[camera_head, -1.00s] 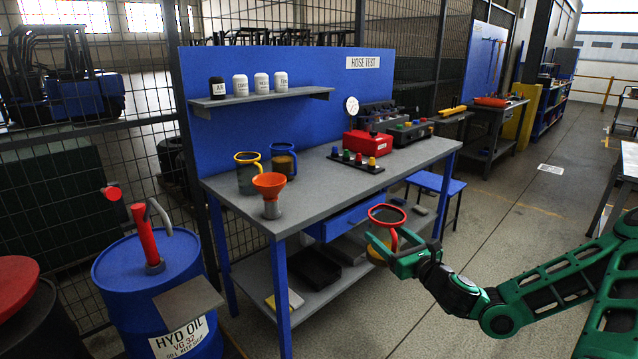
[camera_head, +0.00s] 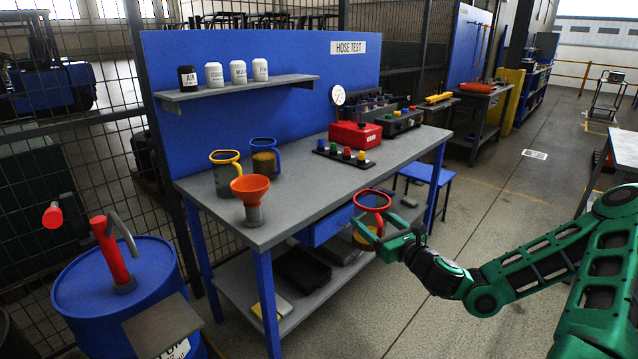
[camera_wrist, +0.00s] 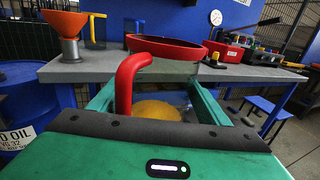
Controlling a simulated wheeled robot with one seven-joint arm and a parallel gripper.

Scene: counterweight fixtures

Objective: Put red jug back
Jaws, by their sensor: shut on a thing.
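The red jug (camera_head: 372,199) has a red rim and red handle, a see-through body and yellowish contents low inside. My gripper (camera_head: 378,240) is shut on it and holds it upright in front of the bench's front edge. In the wrist view the red jug (camera_wrist: 165,47) stands between my green fingers, its handle towards the camera. A yellow-rimmed jug (camera_head: 226,172) and a blue-rimmed jug (camera_head: 264,157) stand on the grey bench top (camera_head: 310,197) at its left. An orange funnel (camera_head: 250,190) stands in front of them.
A blue oil drum (camera_head: 115,275) with a red-handled pump stands left of the bench. A red box (camera_head: 355,135) and a strip of coloured knobs (camera_head: 345,155) sit on the bench's right half. A shelf (camera_head: 235,90) holds small jars. The bench's middle front is clear.

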